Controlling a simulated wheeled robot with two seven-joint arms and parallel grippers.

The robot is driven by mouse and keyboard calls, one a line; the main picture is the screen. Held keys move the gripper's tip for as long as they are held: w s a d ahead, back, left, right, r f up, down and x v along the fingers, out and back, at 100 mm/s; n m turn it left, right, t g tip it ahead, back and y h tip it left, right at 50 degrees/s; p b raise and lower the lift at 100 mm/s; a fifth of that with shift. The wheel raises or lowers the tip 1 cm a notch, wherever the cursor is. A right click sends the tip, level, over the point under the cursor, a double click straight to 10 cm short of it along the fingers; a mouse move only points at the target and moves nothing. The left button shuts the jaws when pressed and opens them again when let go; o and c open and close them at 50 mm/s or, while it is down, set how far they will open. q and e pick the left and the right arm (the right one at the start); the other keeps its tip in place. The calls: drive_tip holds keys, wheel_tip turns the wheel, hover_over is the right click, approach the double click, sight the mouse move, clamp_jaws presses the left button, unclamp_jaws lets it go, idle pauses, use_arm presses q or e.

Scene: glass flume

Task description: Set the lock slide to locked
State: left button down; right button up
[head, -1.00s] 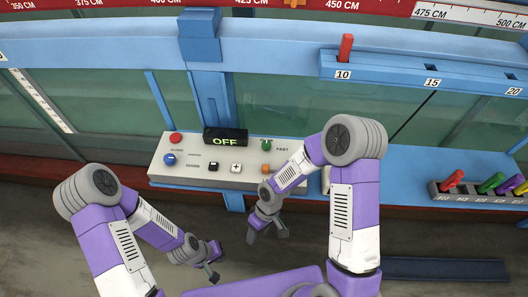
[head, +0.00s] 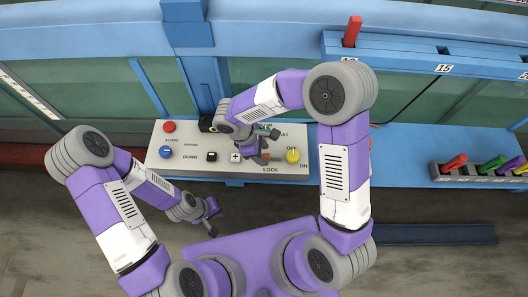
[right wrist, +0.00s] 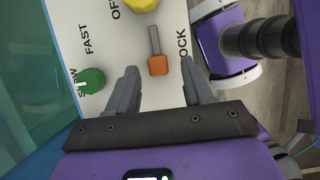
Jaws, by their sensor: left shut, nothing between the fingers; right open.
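The lock slide is a small orange knob (right wrist: 158,65) at one end of a short grey slot on the white control panel (head: 185,148). The slot runs from it toward the yellow knob (right wrist: 141,4). In the head view the LOCK lettering is below the slide, which my right gripper partly covers. My right gripper (head: 266,147) is open over the panel. In the right wrist view its two fingers (right wrist: 161,82) point at the panel on either side of the orange knob, with no contact visible. My left gripper (head: 211,222) is shut and empty, in front of the panel.
The panel also bears a red button (head: 169,127), a blue knob (head: 165,151), a black button (head: 212,156), a white plus button (head: 236,157) and a green knob (right wrist: 91,81). A rack (head: 440,172) of coloured pegs stands at the right. My right arm partly hides the display.

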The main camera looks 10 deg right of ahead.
sight(272, 158)
drive_tip(key=shift+w+d+f, duration=0.2)
drive_tip(key=shift+f, duration=0.45)
drive_tip(key=shift+d+f, duration=0.15)
drive_tip(key=shift+f, duration=0.1)
drive_tip(key=shift+s+f, duration=0.1)
drive_tip(key=shift+s, duration=0.15)
drive_tip(key=shift+w, duration=0.1)
drive_tip(key=shift+c, duration=0.3)
drive_tip(key=shift+c, duration=1.1)
clamp_jaws()
